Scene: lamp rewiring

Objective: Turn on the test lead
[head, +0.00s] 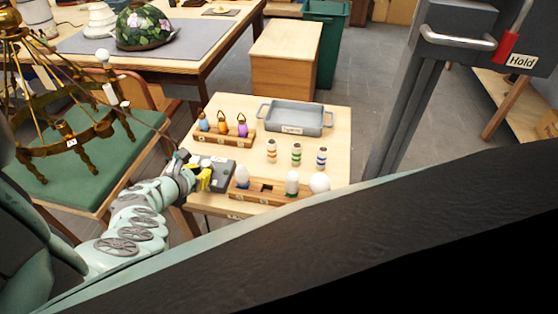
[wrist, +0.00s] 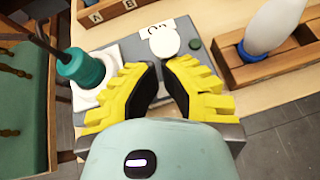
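The grey test box (head: 212,175) stands at the left edge of the small wooden table, and my gripper (head: 193,176) is over its left part. In the wrist view the box (wrist: 113,52) carries a white label, a round white disc (wrist: 164,41) and a small green button (wrist: 195,43). A teal plug-like piece (wrist: 80,68) with a dark cable sits on a white plate at the left. My gripper (wrist: 159,64) has its yellow fingertips almost together, with nothing seen between them, just in front of the disc. Contact with the disc cannot be told.
A wooden rack (head: 267,196) with bulbs is right of the box; one bulb (wrist: 272,25) is close by. Behind are a rack of coloured lamp pieces (head: 223,137) and a grey tray (head: 296,119). Several striped pieces (head: 296,154) stand mid-table. A brass chandelier (head: 70,140) is at left.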

